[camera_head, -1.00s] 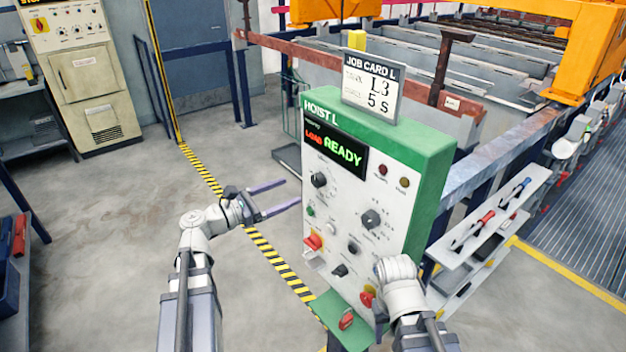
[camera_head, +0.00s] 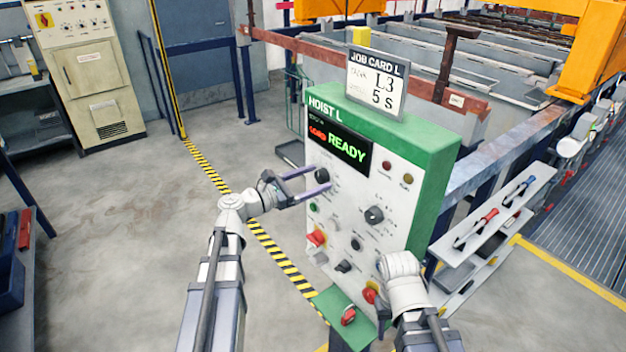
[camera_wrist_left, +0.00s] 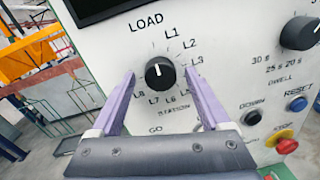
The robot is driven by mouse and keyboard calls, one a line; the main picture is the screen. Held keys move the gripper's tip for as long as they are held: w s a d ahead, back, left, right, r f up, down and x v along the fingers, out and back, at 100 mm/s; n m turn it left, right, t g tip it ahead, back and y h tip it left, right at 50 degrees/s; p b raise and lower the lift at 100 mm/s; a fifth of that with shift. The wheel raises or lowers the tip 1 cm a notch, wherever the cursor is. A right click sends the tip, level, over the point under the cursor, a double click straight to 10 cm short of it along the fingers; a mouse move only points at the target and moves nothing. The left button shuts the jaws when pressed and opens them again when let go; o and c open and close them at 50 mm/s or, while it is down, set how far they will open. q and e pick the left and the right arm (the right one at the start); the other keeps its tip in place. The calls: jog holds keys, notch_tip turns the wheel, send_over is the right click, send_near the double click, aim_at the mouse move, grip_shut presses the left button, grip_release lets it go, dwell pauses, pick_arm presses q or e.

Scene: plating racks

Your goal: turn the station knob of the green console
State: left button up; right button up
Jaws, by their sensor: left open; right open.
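The green console (camera_head: 441,160) has a white front panel and a display reading red LOAD and green READY. Its black station knob (camera_head: 321,175) is at the panel's upper left. In the left wrist view the station knob (camera_wrist_left: 160,74) is ringed by LOAD and L1 to L8, and its white mark points up towards LOAD. My left gripper (camera_head: 319,179) is open, with its purple fingers reaching to either side of the knob. In the left wrist view a gap shows between each finger and the knob. My right wrist is in front of the console's lower right; its fingers are hidden.
The job card (camera_head: 376,85) on top of the console reads L3 and 5 S. A dwell knob (camera_head: 374,215), several buttons and a red stop button (camera_wrist_left: 287,146) are on the same panel. A shelf with tools (camera_head: 490,217) stands to the right. Open floor lies to the left.

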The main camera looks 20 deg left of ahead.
pick_arm(q)
grip_shut()
dwell(0.5)
jog(key=shift+m, duration=0.3)
jog(key=m, duration=0.3)
jog(key=shift+m+p, duration=0.3)
jog(key=shift+p, duration=0.05)
jog(key=m, duration=0.4)
jog(key=shift+r+y, duration=0.1)
jog(key=shift+y, duration=0.2)
jog(key=m, duration=0.4)
jog(key=shift+s+d+m+p, duration=0.1)
jog(key=shift+m+p, duration=0.2)
jog(key=shift+p, duration=0.1)
jog(key=shift+m+y, duration=0.4)
jog(key=shift+m, duration=1.7)
